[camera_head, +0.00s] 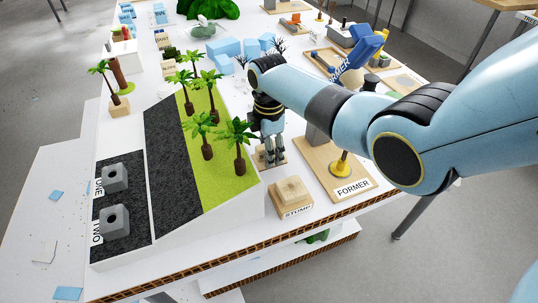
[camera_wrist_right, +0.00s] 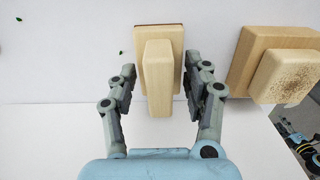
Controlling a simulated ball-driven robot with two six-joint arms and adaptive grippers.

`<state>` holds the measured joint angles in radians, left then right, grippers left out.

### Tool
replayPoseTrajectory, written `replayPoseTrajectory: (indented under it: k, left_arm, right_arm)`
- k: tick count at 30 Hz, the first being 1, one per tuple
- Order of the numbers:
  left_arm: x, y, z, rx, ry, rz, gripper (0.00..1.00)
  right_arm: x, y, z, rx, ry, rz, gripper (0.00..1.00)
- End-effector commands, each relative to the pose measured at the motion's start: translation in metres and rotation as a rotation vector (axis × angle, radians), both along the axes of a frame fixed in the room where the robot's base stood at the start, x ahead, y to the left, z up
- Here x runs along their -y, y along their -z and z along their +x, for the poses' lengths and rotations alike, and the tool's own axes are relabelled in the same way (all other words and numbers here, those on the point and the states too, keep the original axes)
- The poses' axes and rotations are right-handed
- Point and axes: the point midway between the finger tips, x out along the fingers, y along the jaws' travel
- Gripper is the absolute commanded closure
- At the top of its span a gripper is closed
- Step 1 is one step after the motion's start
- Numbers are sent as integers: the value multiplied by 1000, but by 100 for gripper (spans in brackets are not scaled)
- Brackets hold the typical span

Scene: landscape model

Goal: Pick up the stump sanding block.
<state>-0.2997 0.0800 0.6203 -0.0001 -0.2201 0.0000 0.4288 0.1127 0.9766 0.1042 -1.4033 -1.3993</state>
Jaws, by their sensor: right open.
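A pale wooden block with a raised narrow grip, which looks like the stump sanding block (camera_wrist_right: 173,42), lies between the fingers of my right gripper (camera_wrist_right: 160,66) in the right wrist view. The fingers are open, one on each side, with a gap visible at least on the left. In the head view my right gripper (camera_head: 271,158) points down over this block (camera_head: 261,161), partly hiding it. A stepped wooden piece with a STUMP label (camera_head: 291,192) stands just in front. It also shows at the right of the wrist view (camera_wrist_right: 290,73), its top speckled. My left gripper is out of view.
The FORMER board (camera_head: 352,188) with its yellow-footed post stands right of the gripper. The model slope with palm trees (camera_head: 240,145) and a grey strip is close on the left. The table's front edge (camera_head: 300,237) is near.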

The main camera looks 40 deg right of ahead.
Motion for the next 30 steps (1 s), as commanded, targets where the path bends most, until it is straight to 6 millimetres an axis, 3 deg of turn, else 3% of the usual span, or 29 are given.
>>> replayPoseTrajectory:
  k: [2, 13, 23, 26, 30]
  left_arm:
    - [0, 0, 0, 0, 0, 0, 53]
    - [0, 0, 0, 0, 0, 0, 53]
    - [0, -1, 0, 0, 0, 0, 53]
    - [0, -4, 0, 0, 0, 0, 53]
    - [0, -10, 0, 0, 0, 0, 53]
  right_arm:
    - [0, 0, 0, 0, 0, 0, 51]
    - [0, -1, 0, 0, 0, 0, 100]
    - [0, -3, 0, 1, 0, 0, 100]
    - [1, -14, 1, 3, 0, -1, 100]
    - [1, -43, 2, 5, 0, -1, 100]
